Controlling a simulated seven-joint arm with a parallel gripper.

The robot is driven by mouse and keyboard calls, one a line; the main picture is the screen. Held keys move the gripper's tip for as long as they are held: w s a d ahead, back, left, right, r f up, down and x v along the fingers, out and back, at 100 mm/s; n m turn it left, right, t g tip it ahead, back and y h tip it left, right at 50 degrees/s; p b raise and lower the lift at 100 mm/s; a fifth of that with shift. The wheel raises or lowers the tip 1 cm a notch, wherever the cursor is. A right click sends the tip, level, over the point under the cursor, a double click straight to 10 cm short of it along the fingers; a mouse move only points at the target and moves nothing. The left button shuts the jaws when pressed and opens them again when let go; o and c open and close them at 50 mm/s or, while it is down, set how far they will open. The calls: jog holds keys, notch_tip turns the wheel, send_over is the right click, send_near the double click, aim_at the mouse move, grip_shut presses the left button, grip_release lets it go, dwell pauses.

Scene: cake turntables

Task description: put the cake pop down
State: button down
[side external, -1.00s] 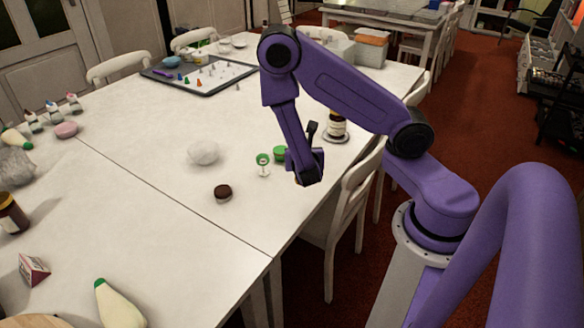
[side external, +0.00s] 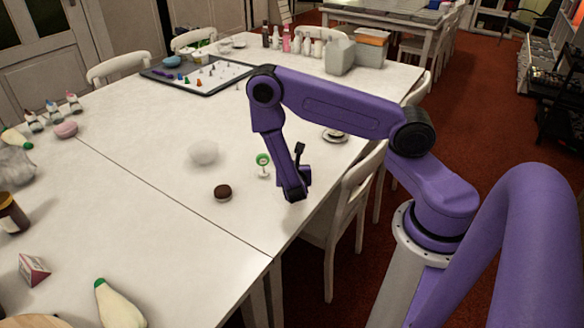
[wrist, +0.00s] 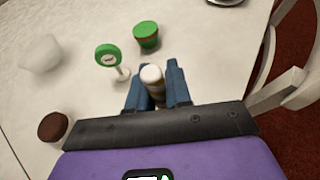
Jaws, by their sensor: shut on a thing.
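In the wrist view my gripper (wrist: 156,84) has its blue fingers shut on a small pale thing with a rounded white top (wrist: 151,73), probably the cake pop. Its lower part is hidden between the fingers and by my wrist. In the side view the end of my arm (side external: 294,190) is low near the table's front edge; the fingertips and the held thing cannot be made out there. I cannot tell whether the held thing touches the table (side external: 150,180).
A dark brown round thing (wrist: 52,126) and a blurred white lump (wrist: 40,54) are to the left. A chair (side external: 345,205) stands close on the right.

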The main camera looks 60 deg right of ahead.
jog(key=shift+f, duration=0.15)
jog(key=c, duration=1.1)
grip_release()
jog(key=shift+o, duration=0.2)
jog(key=shift+r, duration=0.2)
jog(key=s+a+r+m+g+y, duration=0.3)
jog(key=s+a+r+m+y, duration=0.2)
jog(key=s+a+r, duration=0.4)
jog(key=s+a+r+m+g+y, duration=0.4)
jog(key=s+a+r, duration=0.5)
jog(key=s, duration=0.7)
notch_tip(320, 180, up, 4)
jog(key=m+y, duration=0.2)
jog(key=m, duration=0.1)
jog(key=shift+s+a+f+m+g, duration=0.15)
jog(key=shift+s+a+m+g, duration=0.15)
jog(key=shift+s+a, duration=0.05)
